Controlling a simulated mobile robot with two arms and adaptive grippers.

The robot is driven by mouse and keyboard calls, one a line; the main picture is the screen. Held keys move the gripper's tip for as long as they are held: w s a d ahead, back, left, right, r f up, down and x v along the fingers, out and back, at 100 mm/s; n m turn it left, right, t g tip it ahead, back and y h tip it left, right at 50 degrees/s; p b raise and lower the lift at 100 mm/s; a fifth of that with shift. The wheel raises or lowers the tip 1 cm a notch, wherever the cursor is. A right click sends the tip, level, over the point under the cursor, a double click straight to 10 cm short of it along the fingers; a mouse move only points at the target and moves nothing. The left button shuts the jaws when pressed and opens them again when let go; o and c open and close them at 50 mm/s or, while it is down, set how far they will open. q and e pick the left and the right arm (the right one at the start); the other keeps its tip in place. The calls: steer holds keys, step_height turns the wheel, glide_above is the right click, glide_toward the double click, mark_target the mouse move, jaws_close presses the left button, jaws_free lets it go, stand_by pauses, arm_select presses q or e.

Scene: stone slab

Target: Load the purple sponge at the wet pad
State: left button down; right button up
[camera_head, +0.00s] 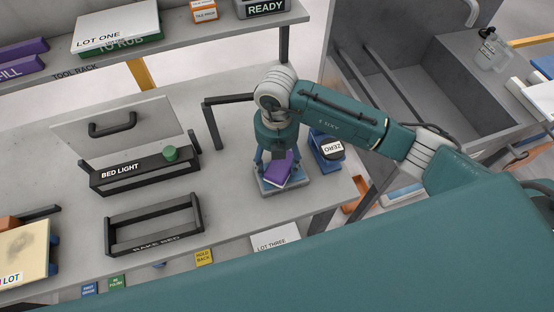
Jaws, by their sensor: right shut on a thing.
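The sponge is tilted and partly hidden by the fingers. It is over a small grey, blue-edged platform (298,187); I cannot tell whether it touches it. No label on the platform shows, so I cannot tell whether it is the wet pad. My left gripper is not in view.
A blue block with a round "ZERO" label (333,147) stands just right of the platform. Left are the "BED LIGHT" box (130,175) and "RAKE BED" frame (150,242). A "LOT THREE" card (275,239) lies near the front edge. A sink (430,95) is at right.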

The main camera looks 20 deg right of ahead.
steer(key=shift+f+b, duration=0.35)
steer(key=shift+f, duration=0.1)
stand_by(1.2)
steer(key=shift+r+p, duration=2.5)
steer(key=shift+r, duration=1.1)
steer(key=shift+f, duration=0.1)
